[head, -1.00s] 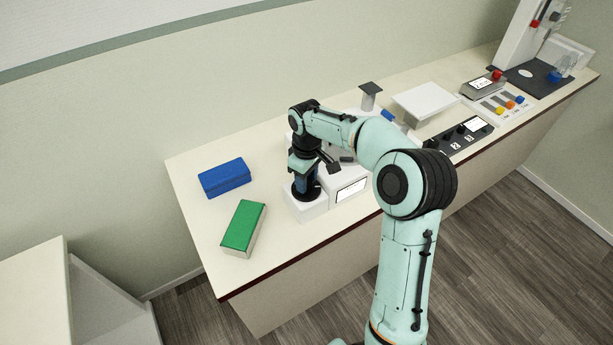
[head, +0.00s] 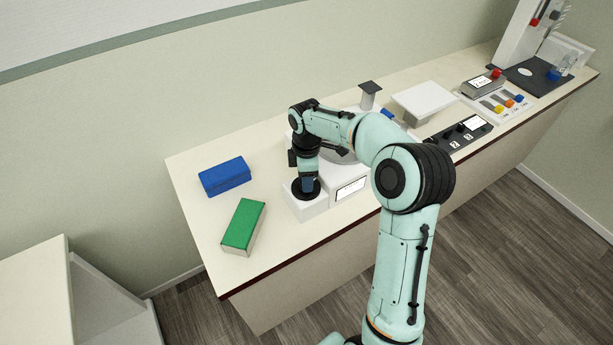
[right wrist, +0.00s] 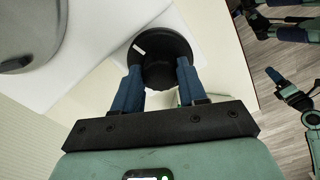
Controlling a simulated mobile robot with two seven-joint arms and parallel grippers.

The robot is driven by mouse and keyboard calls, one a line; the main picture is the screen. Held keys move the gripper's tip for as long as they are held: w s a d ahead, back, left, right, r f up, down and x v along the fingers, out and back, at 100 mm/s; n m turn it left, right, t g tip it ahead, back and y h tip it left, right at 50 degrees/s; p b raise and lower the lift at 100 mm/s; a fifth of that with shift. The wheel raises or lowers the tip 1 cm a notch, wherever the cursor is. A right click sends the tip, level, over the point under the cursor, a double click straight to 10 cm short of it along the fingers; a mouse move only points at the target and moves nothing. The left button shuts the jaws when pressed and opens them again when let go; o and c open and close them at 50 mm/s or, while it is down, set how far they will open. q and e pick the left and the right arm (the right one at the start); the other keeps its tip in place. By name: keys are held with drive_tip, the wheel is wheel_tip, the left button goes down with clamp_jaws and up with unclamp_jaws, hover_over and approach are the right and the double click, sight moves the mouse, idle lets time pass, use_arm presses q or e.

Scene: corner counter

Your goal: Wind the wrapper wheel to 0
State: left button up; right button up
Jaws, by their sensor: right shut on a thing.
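The black round wrapper wheel (head: 296,194) lies flat on top of a low white box at the left end of the white wrapper machine (head: 318,204). The right wrist view shows the wheel (right wrist: 160,62) from above, with a white mark near its upper left rim. My right gripper (head: 309,187) points down and is shut on the wheel, with its blue fingers (right wrist: 159,80) on either side of it. A small white display (head: 350,188) is on the machine's front; its reading is too small to make out. Part of my other arm shows at the right wrist view's right edge, its jaws unclear.
A blue block (head: 225,177) and a green block (head: 243,225) lie left of the machine. To the right are a white flat-topped scale (head: 424,101), a black knob panel (head: 462,136) and a slider panel (head: 502,104).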

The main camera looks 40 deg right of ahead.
idle(0.3)
drive_tip(key=o, duration=1.1)
drive_tip(key=shift+c, duration=0.2)
wheel_tip(320, 180, up, 13)
drive_tip(key=shift+r, duration=0.2)
